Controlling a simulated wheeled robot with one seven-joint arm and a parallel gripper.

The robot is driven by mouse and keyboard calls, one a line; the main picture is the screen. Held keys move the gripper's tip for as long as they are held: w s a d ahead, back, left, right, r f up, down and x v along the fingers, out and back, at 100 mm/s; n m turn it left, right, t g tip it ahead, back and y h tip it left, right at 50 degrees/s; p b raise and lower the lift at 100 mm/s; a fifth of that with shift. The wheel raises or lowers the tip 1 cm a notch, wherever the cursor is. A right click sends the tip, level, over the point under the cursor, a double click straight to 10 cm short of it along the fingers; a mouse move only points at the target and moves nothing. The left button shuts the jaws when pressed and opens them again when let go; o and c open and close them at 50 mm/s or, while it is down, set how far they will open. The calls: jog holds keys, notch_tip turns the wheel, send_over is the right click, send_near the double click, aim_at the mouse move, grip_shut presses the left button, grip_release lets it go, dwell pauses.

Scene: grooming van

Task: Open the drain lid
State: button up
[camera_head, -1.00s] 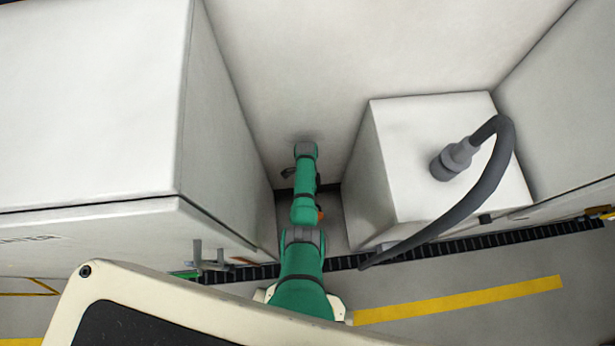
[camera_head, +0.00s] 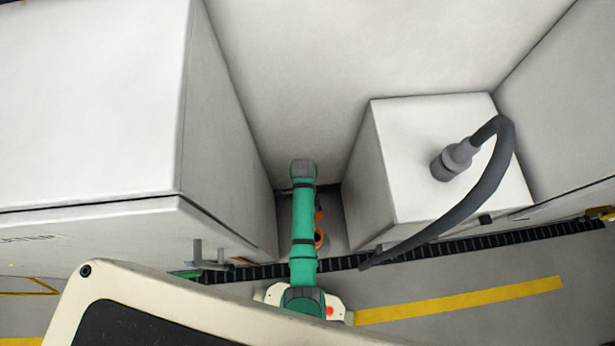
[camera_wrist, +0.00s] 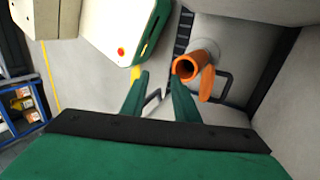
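The orange drain pipe (camera_wrist: 192,66) shows in the wrist view just beyond and right of my fingertips. Its round mouth looks open and dark inside. An orange flap, which looks like the drain lid (camera_wrist: 207,84), stands at the right side of the mouth rather than over it. My gripper (camera_wrist: 160,76) has two green fingers apart with nothing between them; the right fingertip is close to the pipe, and contact cannot be told. In the head view the orange ring of the drain pipe (camera_head: 319,238) shows beside my arm, which hides my gripper.
A white cabinet (camera_head: 235,150) stands left and a white box (camera_head: 375,185) with a grey hose (camera_head: 490,180) right, leaving a narrow gap around my arm. A dark slotted strip (camera_head: 440,247) crosses the floor. Thin dark bars (camera_wrist: 224,86) stand near the pipe.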

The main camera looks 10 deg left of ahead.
jog(key=shift+s+d+r, duration=0.15)
jog(key=shift+s+r, duration=0.25)
jog(key=shift+s, duration=0.4)
jog(key=shift+s+d+r, duration=0.1)
jog(key=shift+s+r, duration=0.25)
jog(key=shift+s, duration=0.45)
jog(key=shift+c, duration=0.7)
